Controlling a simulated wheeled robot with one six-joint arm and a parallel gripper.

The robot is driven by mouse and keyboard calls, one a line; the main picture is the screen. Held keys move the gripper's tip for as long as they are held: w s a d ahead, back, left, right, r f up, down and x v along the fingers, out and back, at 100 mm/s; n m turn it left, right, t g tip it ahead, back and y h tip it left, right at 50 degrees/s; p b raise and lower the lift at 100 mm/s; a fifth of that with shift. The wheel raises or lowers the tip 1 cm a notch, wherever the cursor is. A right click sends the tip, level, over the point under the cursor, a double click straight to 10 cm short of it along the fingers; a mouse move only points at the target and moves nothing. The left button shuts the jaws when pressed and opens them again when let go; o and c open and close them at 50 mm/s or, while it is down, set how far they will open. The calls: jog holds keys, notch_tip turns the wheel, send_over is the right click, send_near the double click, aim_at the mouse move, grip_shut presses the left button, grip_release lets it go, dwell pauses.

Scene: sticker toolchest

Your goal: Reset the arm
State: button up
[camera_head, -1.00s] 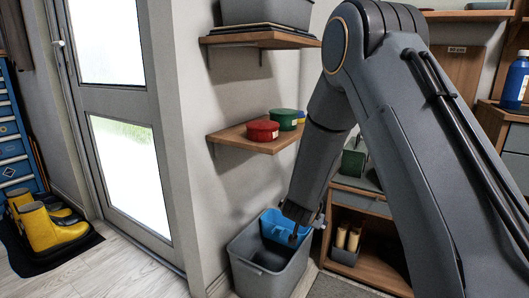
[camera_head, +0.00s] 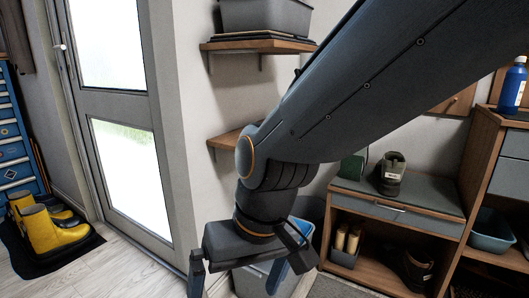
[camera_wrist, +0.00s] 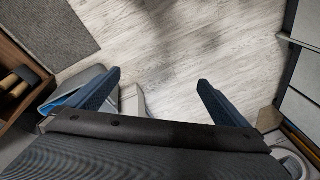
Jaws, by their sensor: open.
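My gripper (camera_head: 237,282) hangs at the lower middle of the head view, pointing down with its two fingers spread wide. It is empty. My arm reaches in from the upper right and bends at the wrist above the gripper.
A wooden shelf (camera_head: 222,139) on the wall is mostly hidden by my arm. A bench (camera_head: 398,226) with a shoe (camera_head: 392,174) on it stands right. Yellow boots (camera_head: 52,232) stand left by the glass door (camera_head: 130,175). The floor before the door is clear.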

jog(key=s+d+r+n, duration=0.1)
jog(key=s+d, duration=0.2)
jog(key=s, duration=0.3)
jog(key=d+r+m+h+p, duration=0.1)
jog(key=d+r+m+p, duration=0.1)
jog(key=d+r+p, duration=0.5)
jog(key=d+r+m+p, duration=0.2)
jog(key=d+r+p, duration=0.4)
jog(key=r+p, duration=0.6)
jog(key=d+r+m+h+p, duration=0.1)
jog(key=d+r+p, duration=0.6)
jog(key=p, duration=1.2)
notch_tip(320, 180, up, 3)
jog(key=shift+d+f+m+g+h, duration=0.15)
jog(key=shift+d+m+g+h, duration=0.2)
jog(key=shift+m, duration=0.35)
